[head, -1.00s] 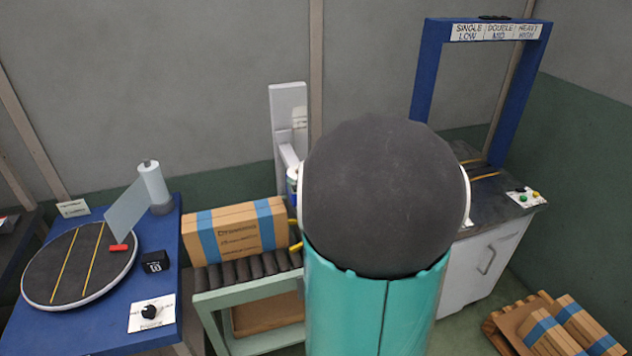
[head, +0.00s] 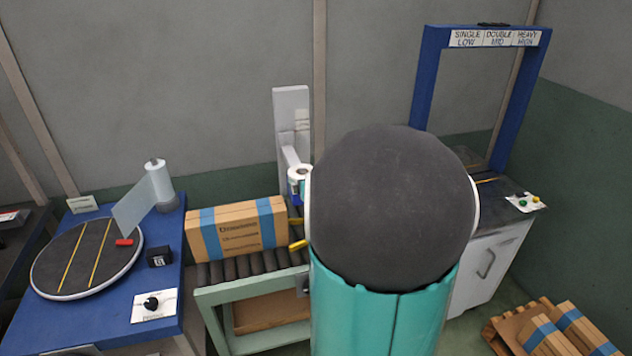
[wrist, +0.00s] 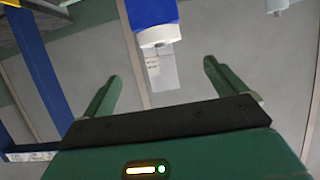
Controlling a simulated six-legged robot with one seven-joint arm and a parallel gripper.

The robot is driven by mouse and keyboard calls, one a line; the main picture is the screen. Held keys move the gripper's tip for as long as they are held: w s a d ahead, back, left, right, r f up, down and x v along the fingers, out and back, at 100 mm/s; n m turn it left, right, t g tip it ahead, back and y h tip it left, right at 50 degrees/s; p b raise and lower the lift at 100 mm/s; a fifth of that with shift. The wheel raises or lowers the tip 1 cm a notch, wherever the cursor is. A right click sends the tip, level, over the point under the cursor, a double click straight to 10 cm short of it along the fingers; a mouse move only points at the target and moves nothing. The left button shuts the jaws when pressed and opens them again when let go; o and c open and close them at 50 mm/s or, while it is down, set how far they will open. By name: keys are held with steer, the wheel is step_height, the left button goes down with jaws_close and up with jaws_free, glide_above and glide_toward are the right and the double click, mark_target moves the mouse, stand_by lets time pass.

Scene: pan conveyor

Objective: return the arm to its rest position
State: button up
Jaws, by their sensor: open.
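My gripper (wrist: 158,85) shows in the wrist view with its two green fingers spread wide apart and nothing between them. Beyond the gap, apart from the fingers, a blue and white part (wrist: 153,25) and a pale upright plate (wrist: 162,68) show against the grey wall. In the head view my arm, a dark round joint over a teal link, fills the middle right.
A taped carton (head: 238,230) sits on the roller conveyor (head: 240,268), left of my arm. A blue table (head: 100,325) with a round turntable (head: 70,285) stands farther left. A blue frame (head: 427,75) rises over a cabinet at right. Taped boxes (head: 590,330) lie on a pallet, lower right.

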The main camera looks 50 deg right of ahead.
stand_by(0.3)
steer(key=s+a+r+n+g+y, duration=0.1)
steer(key=a+r, duration=0.2)
steer(key=a, duration=0.7)
steer(key=s+a+r+n+g+y, duration=0.1)
steer(key=a+r, duration=0.1)
steer(key=a, duration=0.9)
steer(key=s+a+n+g+y, duration=0.3)
steer(key=s+a+n+y, duration=0.1)
steer(key=s+a, duration=0.9)
steer(key=a+y, duration=0.1)
steer(key=a, duration=0.3)
steer(key=shift+a+f+g, duration=0.3)
steer(key=shift+f+g, duration=0.05)
steer(key=shift+g, duration=0.05)
steer(key=shift+d, duration=0.15)
